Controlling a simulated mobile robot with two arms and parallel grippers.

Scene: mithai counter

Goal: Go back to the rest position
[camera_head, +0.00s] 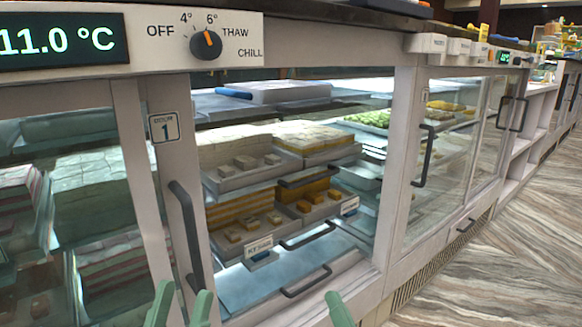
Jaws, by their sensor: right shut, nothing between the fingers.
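My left gripper (181,304) shows at the bottom edge, left of centre. Its two green fingertips stand apart with nothing visible between them. My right gripper (339,310) shows at the bottom edge to its right, as a single green tip, shut and empty. Both are low in front of the glass counter (395,160); the rest of each gripper is cut off by the frame. Neither is seen holding the door handle (187,240), which is above the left gripper.
The door frame tagged 1 (163,127) stands left of a bay with trays of sweets (235,181). A temperature dial (206,42) and a display (60,40) reading 11.0 °C are above. Striped floor (480,275) is clear at right.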

